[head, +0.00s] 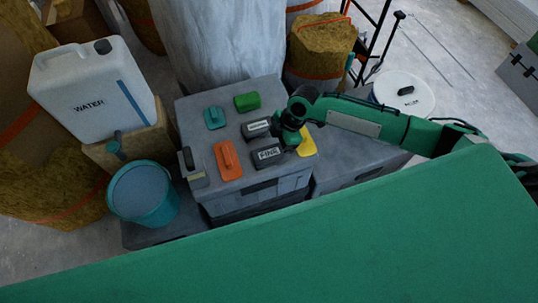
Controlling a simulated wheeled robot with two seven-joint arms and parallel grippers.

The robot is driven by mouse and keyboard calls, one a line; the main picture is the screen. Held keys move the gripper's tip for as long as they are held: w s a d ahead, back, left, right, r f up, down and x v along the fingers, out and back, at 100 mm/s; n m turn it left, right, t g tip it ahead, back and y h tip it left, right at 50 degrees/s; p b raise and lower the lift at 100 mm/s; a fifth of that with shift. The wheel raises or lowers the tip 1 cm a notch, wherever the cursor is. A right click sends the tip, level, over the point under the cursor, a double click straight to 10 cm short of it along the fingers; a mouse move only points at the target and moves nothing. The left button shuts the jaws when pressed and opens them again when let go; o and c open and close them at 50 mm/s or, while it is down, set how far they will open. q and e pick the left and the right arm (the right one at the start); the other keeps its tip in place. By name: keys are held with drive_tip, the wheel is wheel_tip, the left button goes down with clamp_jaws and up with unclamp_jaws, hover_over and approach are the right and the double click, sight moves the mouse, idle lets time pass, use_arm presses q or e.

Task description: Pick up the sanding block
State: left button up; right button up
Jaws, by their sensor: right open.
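Two dark blocks with white labels lie on the grey case top (190,128); they look like sanding blocks. The nearer labelled block (266,154) seems to read "FINE". The farther labelled block (256,128) has print too small to read surely. My right gripper (287,137) points down just right of the two blocks, between them and a yellow tool (307,146). It is open, and I see nothing held in it. My arm hides part of the yellow tool and the blocks' right ends. My left gripper is not in view.
An orange float (228,160), a teal tool (214,118), a green block (247,102) and a dark-handled brush (194,172) share the case top. A teal bucket (142,194) and a white water jug (92,92) stand left. A wrapped column (214,40) rises behind.

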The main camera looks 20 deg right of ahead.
sight(270, 153)
drive_tip(key=x, duration=0.4)
drive_tip(key=shift+w+a+f, duration=0.1)
drive_tip(key=shift+w+f, duration=0.15)
drive_tip(key=shift+f, duration=0.15)
drive_tip(key=shift+a+f, duration=0.1)
drive_tip(key=shift+f, duration=0.15)
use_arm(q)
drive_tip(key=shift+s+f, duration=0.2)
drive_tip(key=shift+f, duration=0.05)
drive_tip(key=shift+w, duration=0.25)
use_arm(e)
drive_tip(key=shift+f, duration=0.25)
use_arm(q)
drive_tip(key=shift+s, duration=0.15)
